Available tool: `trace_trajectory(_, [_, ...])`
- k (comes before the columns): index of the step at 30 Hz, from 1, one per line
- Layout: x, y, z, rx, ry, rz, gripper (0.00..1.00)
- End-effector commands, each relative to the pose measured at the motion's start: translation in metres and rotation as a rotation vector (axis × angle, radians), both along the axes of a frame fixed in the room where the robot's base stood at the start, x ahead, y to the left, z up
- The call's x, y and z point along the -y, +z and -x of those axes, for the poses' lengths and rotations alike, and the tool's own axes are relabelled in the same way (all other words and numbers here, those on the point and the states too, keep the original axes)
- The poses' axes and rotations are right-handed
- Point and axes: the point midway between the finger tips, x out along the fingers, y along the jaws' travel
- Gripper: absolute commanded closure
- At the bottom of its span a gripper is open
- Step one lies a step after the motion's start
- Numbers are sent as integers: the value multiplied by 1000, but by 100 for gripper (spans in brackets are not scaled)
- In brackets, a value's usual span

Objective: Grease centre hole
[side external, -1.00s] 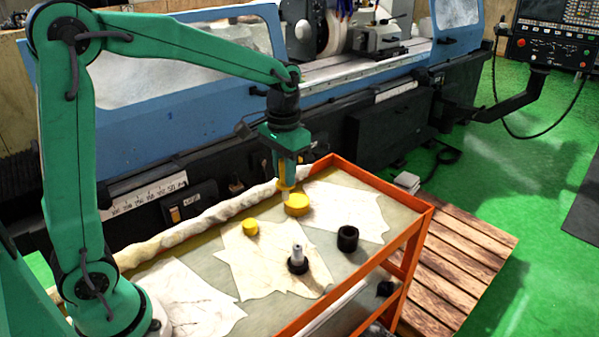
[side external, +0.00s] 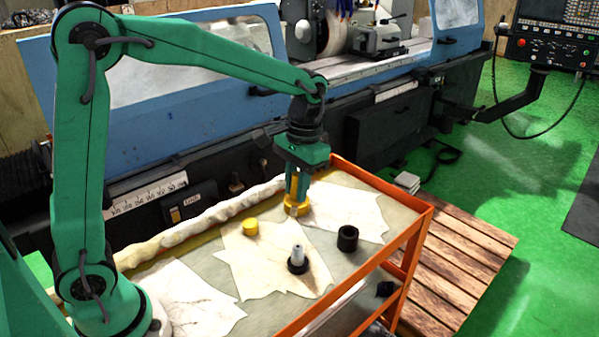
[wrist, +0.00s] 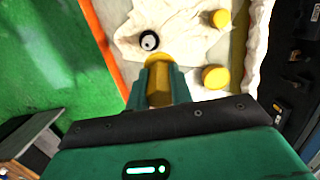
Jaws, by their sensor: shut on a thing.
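My gripper (side external: 298,189) is shut on a yellow tool (wrist: 158,88), which stands between its fingers in the wrist view. In the side view the tool's lower end overlaps the larger yellow tin (side external: 304,200); I cannot tell whether they touch. In the wrist view the larger tin (wrist: 215,77) lies to the right of the fingers. A pale post on a black base (side external: 298,262) stands upright on a cloth; it also shows in the wrist view (wrist: 149,40). A smaller yellow tin (side external: 250,228) sits left of my gripper.
A black hollow cylinder (side external: 347,238) stands near the front right of the cart. The orange cart rim (side external: 400,243) bounds the top. A rolled white cloth (side external: 195,229) lies along the back edge, beside the blue grinder (side external: 180,130). A wooden pallet (side external: 460,265) lies right.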

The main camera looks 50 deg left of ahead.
Motion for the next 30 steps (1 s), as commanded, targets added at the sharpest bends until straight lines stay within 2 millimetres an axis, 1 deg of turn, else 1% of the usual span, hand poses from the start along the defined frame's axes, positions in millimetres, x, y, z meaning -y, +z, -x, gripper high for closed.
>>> trace_trajectory(1, [9,-2,1,-20,-5,-5,100])
trace_trajectory(3, [17,-3,3,-42,-5,-12,100])
trace_trajectory(7, [24,-4,6,-64,-3,-20,100])
trace_trajectory(20, [25,-5,6,-68,-2,-20,100])
trace_trajectory(26, [25,-12,7,-69,-2,-21,100])
trace_trajectory(30, [25,-20,6,-68,-2,-21,100])
